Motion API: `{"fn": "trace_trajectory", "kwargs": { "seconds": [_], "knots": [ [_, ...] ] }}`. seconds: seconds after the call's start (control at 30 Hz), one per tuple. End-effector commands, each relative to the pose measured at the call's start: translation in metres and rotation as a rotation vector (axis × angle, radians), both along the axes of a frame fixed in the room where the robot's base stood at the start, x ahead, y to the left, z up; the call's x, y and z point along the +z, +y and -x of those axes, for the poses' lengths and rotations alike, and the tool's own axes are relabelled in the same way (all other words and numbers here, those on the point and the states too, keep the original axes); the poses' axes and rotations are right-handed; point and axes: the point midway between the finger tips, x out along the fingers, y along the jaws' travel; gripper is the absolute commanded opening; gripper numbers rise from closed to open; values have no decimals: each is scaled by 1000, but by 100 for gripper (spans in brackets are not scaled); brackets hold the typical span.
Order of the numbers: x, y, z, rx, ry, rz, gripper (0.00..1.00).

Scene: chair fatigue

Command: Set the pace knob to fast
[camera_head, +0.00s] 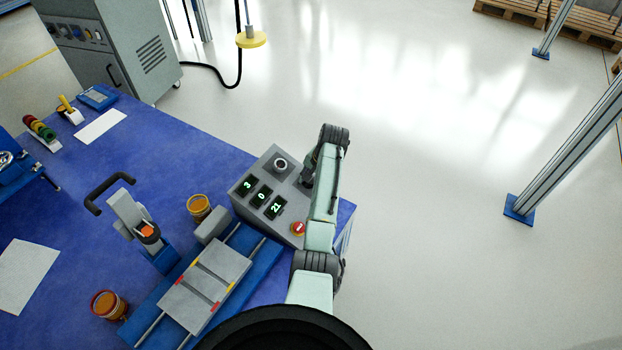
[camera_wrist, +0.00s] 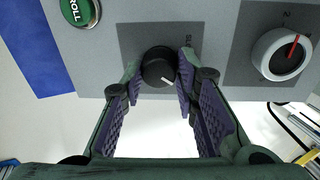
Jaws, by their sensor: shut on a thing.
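A grey control box (camera_head: 240,190) stands on the blue table, with lit displays reading 3, 0 and 21. In the wrist view, a black knob (camera_wrist: 158,68) with a white pointer mark sits on a dark grey panel patch. Its mark points to the lower right in that view. My gripper (camera_wrist: 158,75) has one finger on each side of this knob and is shut on it. The label by the knob is mostly hidden by a finger, so I cannot read the setting. In the head view, my gripper (camera_head: 306,180) is at the box's right side, and my arm hides the black knob.
A white knob (camera_wrist: 281,54) with a red pointer sits to the right in the wrist view, and a green button (camera_wrist: 80,10) to the upper left. A red button (camera_head: 298,228) is on the box near my arm. An orange-yellow cup (camera_head: 199,207) stands left of the box.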

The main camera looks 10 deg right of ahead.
Motion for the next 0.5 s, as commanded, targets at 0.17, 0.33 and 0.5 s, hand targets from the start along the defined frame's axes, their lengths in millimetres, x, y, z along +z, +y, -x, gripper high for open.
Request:
{"fn": "trace_trajectory", "kwargs": {
  "seconds": [0.17,0.33,0.5],
  "knots": [
    [1,0,-1,-1,-3,0,32],
    [1,0,-1,0,-1,0,44],
    [0,0,0,0,-1,0,48]
  ]
}}
